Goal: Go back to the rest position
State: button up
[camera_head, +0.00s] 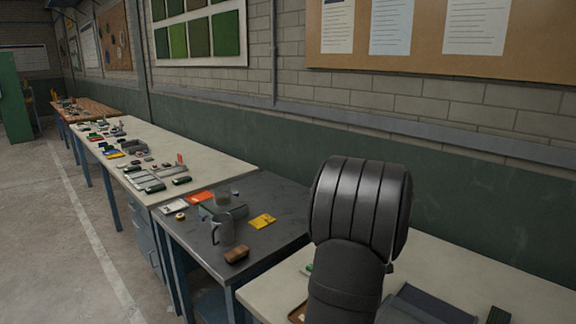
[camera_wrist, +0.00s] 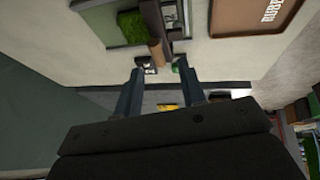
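My gripper (camera_wrist: 160,70) shows in the wrist view with its two dark fingers apart. It is open, and I see nothing held between them. Past the fingertips is a pale bench top (camera_wrist: 225,55). In the head view my dark arm stands up over the near bench at the right, and the gripper itself does not show there.
In the wrist view a grey tray with green turf (camera_wrist: 132,27) and a brown lettered tray (camera_wrist: 262,15) lie beyond the fingers. A wall runs behind.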

jog(key=x, duration=0.4)
jog(key=shift+f, duration=0.1)
jog(key=shift+w, duration=0.1)
jog(key=o, duration=1)
jog(key=shift+r, duration=0.25)
jog(key=o, duration=0.4)
jog(key=s+r+h, duration=0.1)
jog(key=s+r, duration=0.1)
jog(key=r, duration=0.2)
jog(key=s+a+r+h, duration=0.1)
jog(key=s+r, duration=0.1)
jog(key=r, duration=0.2)
jog(key=s+a+r+h, duration=0.1)
jog(key=s+r, duration=0.2)
jog(key=r, duration=0.2)
jog(key=x, duration=0.9)
jog(key=shift+w+d+f, duration=0.1)
jog(key=shift+d+f, duration=0.1)
jog(key=shift+f, duration=0.1)
jog(key=shift+r, duration=0.1)
